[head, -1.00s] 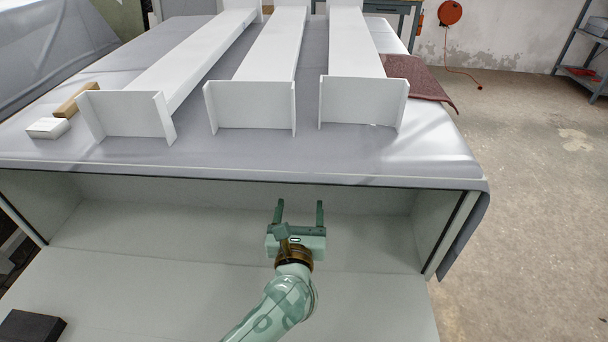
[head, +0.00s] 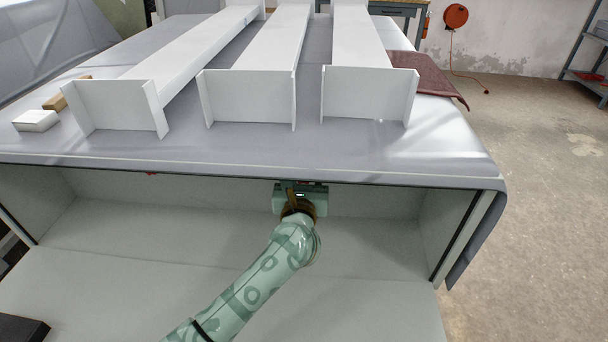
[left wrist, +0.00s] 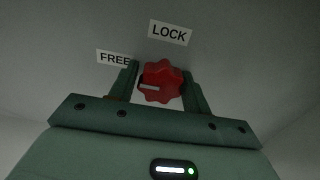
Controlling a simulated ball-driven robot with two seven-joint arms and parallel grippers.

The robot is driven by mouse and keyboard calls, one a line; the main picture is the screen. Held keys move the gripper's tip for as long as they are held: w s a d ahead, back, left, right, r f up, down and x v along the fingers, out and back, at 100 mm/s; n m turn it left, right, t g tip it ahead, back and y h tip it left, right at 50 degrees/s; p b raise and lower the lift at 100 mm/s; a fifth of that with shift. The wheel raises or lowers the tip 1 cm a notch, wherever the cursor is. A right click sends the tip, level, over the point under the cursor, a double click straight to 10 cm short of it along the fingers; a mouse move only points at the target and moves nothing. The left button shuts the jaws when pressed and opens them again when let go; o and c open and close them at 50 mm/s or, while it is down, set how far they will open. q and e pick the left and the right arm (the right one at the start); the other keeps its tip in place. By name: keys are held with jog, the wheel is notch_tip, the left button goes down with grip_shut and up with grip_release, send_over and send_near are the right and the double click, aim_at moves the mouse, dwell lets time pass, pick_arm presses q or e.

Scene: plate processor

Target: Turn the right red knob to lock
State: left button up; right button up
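The right red knob (left wrist: 161,84) is lobed and carries a white mark on its left side, toward the FREE label (left wrist: 113,58). The LOCK label (left wrist: 170,33) sits above the knob. My left gripper (left wrist: 160,74) has one finger on each side of the knob; the fingers stand apart, and I cannot tell whether they touch it. In the head view my left gripper (head: 300,192) is just under the table's front edge, which hides its fingertips. My right gripper is not in view.
The table (head: 230,155) has an overhanging front edge above my left gripper. White channel-shaped pieces (head: 368,92) lie on top. A small red spot (head: 151,174) shows under the edge farther left. The recess below is open around my arm.

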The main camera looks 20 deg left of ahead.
pick_arm(q)
jog(key=c, duration=0.5)
jog(key=shift+r+m+p, duration=0.2)
jog(key=shift+m+p, duration=0.65)
jog(key=shift+m, duration=0.05)
jog(key=shift+m+p, duration=0.35)
jog(key=shift+m, duration=0.05)
jog(key=m+p, duration=0.3)
jog(key=m, duration=0.1)
jog(key=m+p, duration=0.3)
jog(key=m, duration=0.3)
jog(key=shift+s+a+m, duration=0.1)
jog(key=shift+m, duration=0.3)
jog(key=m+p, duration=0.1)
jog(key=m, duration=0.2)
jog(key=shift+f, duration=0.1)
jog(key=shift+m+p, duration=0.45)
jog(key=shift+m, duration=0.25)
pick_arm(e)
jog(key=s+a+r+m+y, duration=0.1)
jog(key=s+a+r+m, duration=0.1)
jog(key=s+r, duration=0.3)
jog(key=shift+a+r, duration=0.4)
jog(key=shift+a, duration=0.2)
pick_arm(q)
jog(key=shift+f, duration=0.1)
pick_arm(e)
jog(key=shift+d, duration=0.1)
